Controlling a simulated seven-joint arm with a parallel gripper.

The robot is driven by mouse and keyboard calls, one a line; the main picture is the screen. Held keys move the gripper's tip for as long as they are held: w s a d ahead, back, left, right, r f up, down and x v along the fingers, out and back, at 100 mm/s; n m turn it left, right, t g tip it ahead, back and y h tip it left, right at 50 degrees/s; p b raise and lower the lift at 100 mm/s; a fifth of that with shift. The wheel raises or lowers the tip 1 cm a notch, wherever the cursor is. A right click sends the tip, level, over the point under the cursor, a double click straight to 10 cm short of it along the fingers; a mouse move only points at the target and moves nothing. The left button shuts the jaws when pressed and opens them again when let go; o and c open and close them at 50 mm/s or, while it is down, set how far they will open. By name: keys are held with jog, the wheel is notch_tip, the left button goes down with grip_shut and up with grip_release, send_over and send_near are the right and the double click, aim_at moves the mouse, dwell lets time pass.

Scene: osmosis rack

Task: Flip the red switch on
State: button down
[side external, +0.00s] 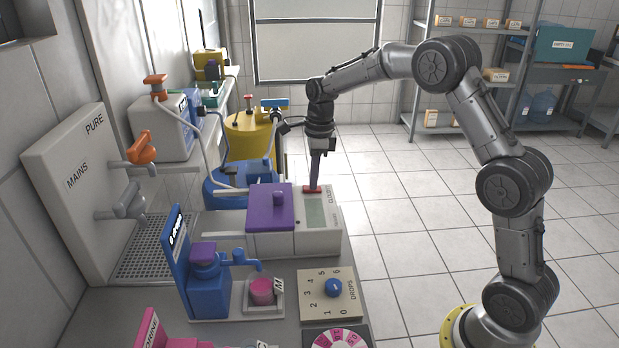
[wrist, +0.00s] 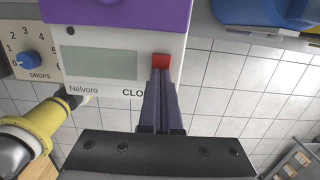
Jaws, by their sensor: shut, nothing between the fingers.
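The red switch (side external: 313,189) sits on the top of a white device with a purple lid and a grey display, near the device's back right corner. It also shows in the wrist view (wrist: 160,60), beside the display. My gripper (side external: 314,182) points down with its fingers together and empty. In the wrist view the fingertips (wrist: 160,72) are right at the switch's near edge and overlap it in the picture. I cannot tell whether they touch it. The lettering near the switch is partly hidden by the fingers.
The white device (side external: 318,240) carries a purple lid (side external: 270,208) with a knob. A dial panel marked DROPS (side external: 345,300) and a blue dispenser (side external: 207,285) stand in front of it. A blue container (side external: 235,185) and a yellow drum (side external: 250,138) stand behind. Open tiled floor lies right.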

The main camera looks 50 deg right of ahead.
dwell(0.3)
notch_tip(320, 180, up, 14)
jog(key=s+d, duration=0.1)
jog(key=shift+s+d, duration=0.15)
jog(key=shift+d, duration=0.05)
dwell(0.5)
jog(key=shift+w+a+r+t+y, duration=0.1)
jog(key=shift+w+a+t+y, duration=0.2)
jog(key=shift+w+a, duration=0.15)
send_near(321, 188)
jog(key=w+a+f, duration=0.1)
jog(key=f, duration=0.1)
jog(key=w+a+f, duration=0.1)
jog(key=f, duration=0.1)
jog(key=w+a+f, duration=0.1)
jog(key=f, duration=0.1)
jog(key=shift+w+a+f, duration=0.1)
jog(key=shift+a+f, duration=0.05)
dwell(0.3)
